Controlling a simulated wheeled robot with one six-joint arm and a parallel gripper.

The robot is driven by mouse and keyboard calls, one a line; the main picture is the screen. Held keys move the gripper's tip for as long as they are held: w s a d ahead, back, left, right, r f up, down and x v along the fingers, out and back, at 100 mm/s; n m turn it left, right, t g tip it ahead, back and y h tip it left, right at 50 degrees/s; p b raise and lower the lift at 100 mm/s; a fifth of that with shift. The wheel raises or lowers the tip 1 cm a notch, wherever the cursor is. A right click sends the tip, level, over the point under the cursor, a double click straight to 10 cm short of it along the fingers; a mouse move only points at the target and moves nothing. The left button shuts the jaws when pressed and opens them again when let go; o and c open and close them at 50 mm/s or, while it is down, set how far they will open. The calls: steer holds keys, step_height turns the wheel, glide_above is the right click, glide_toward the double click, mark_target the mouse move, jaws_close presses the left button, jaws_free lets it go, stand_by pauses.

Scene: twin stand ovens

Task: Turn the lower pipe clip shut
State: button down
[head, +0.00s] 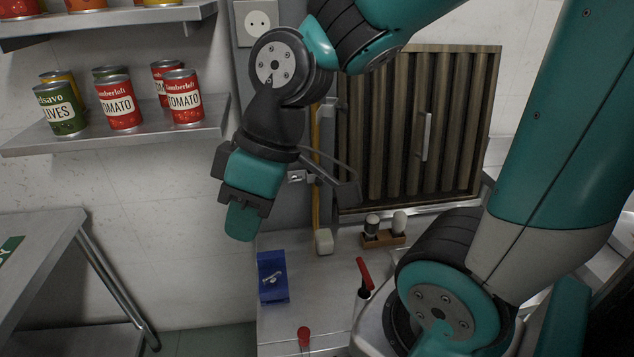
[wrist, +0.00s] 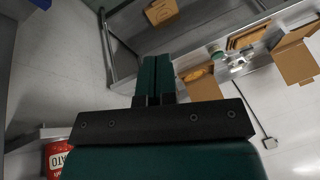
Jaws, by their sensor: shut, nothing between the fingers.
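A yellow pipe (head: 316,205) runs upright along a grey post and ends above a pale block (head: 324,241). A small grey metal clip-like fitting (head: 297,177) sits at the pipe's left, partly behind my arm; I cannot tell whether it is the lower clip or whether it is turned open or shut. An upper clip is not clearly visible. My gripper (head: 241,222) points down, left of the fitting and nearer the camera, with fingers together and empty. In the wrist view my gripper (wrist: 157,75) shows its closed fingers; neither pipe nor clip is recognizable there.
A counter (head: 320,310) below holds a blue box (head: 272,277), shakers in a wooden holder (head: 383,238) and red-topped items. A shelf (head: 120,135) with several cans is at left, above a metal table (head: 40,250). A slatted panel (head: 410,130) stands behind my arm. Cartons (wrist: 202,85) show in the wrist view.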

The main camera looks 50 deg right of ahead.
mark_target(308, 179)
steer(key=w+d+f+t+b, duration=0.1)
steer(key=w+d+f, duration=0.1)
steer(key=d, duration=0.3)
steer(key=w+d+f+n+t, duration=0.1)
steer(key=w+d+f, duration=0.1)
steer(key=w+d, duration=0.15)
steer(key=w+d+f+t+b, duration=0.1)
steer(key=d+f, duration=0.1)
steer(key=d, duration=0.3)
steer(key=s+d+f+n+t+h+b, duration=0.1)
steer(key=d+f+t+h, duration=0.1)
steer(key=d, duration=0.6)
steer(key=s+d+f+n+t+h, duration=0.1)
steer(key=d+f, duration=0.1)
steer(key=d, duration=0.6)
steer(key=w+f+p, duration=0.7)
steer(key=w+p, duration=0.1)
steer(key=w, duration=0.1)
steer(key=shift+w+d+f+p, duration=0.3)
steer(key=shift+w+d+p, duration=0.1)
steer(key=shift+d, duration=0.05)
steer(key=shift+d+h, duration=0.15)
steer(key=shift+h, duration=0.15)
